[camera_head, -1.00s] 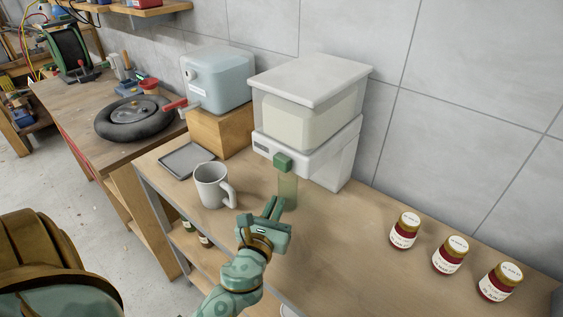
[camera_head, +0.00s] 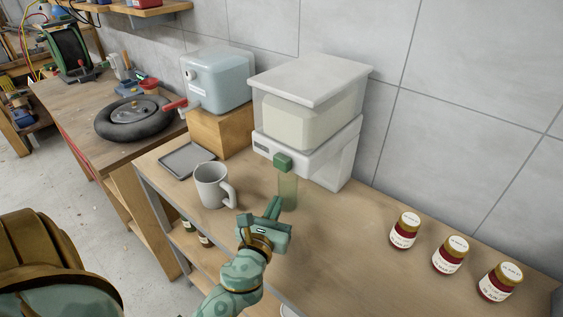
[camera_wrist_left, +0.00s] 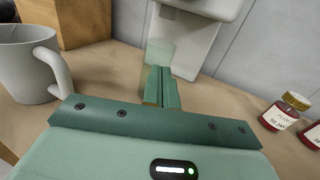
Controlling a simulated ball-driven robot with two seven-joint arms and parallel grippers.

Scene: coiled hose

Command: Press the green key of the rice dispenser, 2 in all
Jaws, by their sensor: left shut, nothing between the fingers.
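The rice dispenser (camera_head: 310,105) stands against the wall, white with a clear hopper of pale contents. Its green key (camera_head: 283,162) sticks out at the front. A translucent green cup (camera_head: 289,192) stands below the key; it also shows in the wrist view (camera_wrist_left: 158,51), partly behind my fingers. The dispenser's lower body shows in the wrist view (camera_wrist_left: 190,45), but the key does not. My left gripper (camera_head: 273,206) is shut and empty, in front of the cup and lower than the key in the picture, apart from the key. My right gripper is not in view.
A grey mug (camera_head: 211,187) stands left of my gripper, with a dark tray (camera_head: 187,160) behind it. A blue-grey container (camera_head: 217,80) sits on a wooden block (camera_head: 219,132). Three red jars (camera_head: 450,255) stand at the right. The bench between gripper and jars is clear.

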